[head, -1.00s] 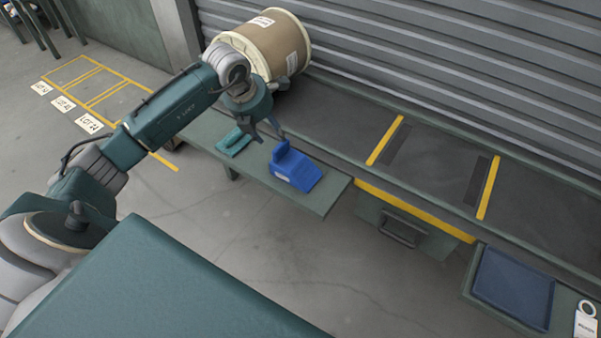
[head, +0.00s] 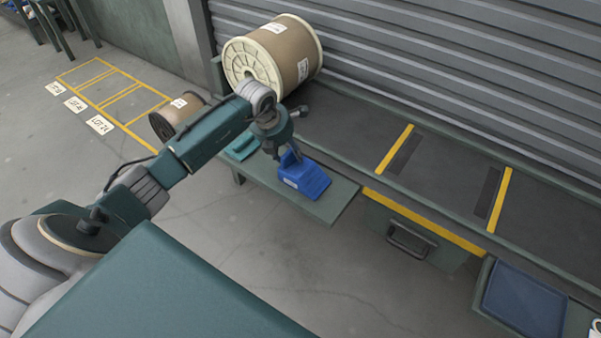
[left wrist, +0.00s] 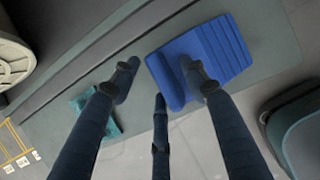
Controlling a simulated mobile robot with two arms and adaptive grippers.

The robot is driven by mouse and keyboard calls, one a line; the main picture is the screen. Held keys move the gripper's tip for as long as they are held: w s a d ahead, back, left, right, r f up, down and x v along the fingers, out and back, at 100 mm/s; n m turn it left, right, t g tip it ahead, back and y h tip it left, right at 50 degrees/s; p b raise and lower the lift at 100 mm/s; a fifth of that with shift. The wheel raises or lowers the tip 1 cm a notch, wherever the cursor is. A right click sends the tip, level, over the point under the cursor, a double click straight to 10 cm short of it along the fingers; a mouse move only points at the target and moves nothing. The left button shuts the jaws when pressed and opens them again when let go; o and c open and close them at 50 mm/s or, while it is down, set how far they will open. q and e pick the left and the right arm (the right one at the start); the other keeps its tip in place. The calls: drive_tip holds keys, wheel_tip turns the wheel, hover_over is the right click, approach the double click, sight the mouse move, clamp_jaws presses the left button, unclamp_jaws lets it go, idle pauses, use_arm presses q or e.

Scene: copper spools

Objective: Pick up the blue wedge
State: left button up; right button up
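The blue wedge (head: 309,180) sits on the grey-green side shelf in front of the bench, with a raised block at its left end. It fills the upper middle of the left wrist view (left wrist: 219,48). My left gripper (head: 287,157) is at the raised block. In the left wrist view its dark fingers (left wrist: 158,82) are spread, one left of the block and one overlapping the wedge's sloped part. The gripper looks open; whether any finger touches the wedge cannot be told. My right gripper is in neither current view.
A teal item (head: 243,148) lies on the shelf left of the wedge. A large copper spool (head: 300,62) stands on the bench behind, and a smaller spool (head: 181,112) shows beside my left arm. A blue tray (head: 524,300) is at lower right. The shelf right of the wedge is clear.

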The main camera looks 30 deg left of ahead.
use_arm(q)
clamp_jaws()
drive_tip(key=shift+w, duration=0.1)
